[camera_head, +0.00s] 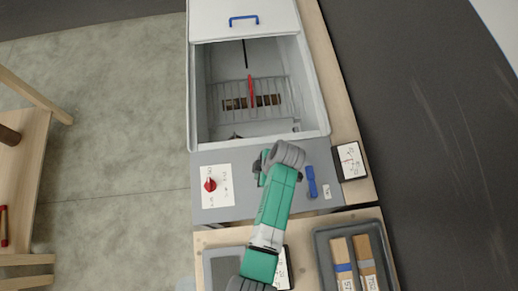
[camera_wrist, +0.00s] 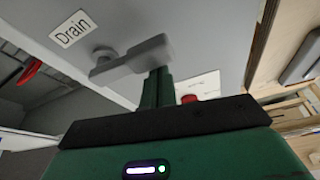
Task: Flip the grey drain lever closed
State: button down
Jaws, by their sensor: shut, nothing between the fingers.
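The grey drain lever (camera_wrist: 130,60) shows in the wrist view, beside a white "Drain" label (camera_wrist: 73,29) on the grey panel. Its round pivot is at the left and its arm extends right, tilted slightly up in the picture. My gripper (camera_wrist: 158,75) is shut and empty. Its green fingers reach up to the lever's free end, close to or touching its lower edge; I cannot tell which. In the head view my green arm covers the lever, and the fingertips are hidden.
An open steam chamber (camera_head: 250,118) with a rack and red rod is behind the panel. A red knob (camera_head: 210,184) is left of my arm; a blue lever (camera_head: 311,183) is close on the right. A grey tray (camera_head: 318,236) with wood strips is in front.

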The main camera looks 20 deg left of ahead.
jog(key=s+a+p, duration=0.1)
jog(key=s+a, duration=0.1)
jog(key=a, duration=0.1)
jog(key=shift+a+r+p, duration=0.15)
jog(key=shift+p, duration=0.2)
jog(key=w+v, duration=0.1)
jog(key=v, duration=0.8)
jog(key=shift+r, duration=0.3)
jog(key=shift+s, duration=0.1)
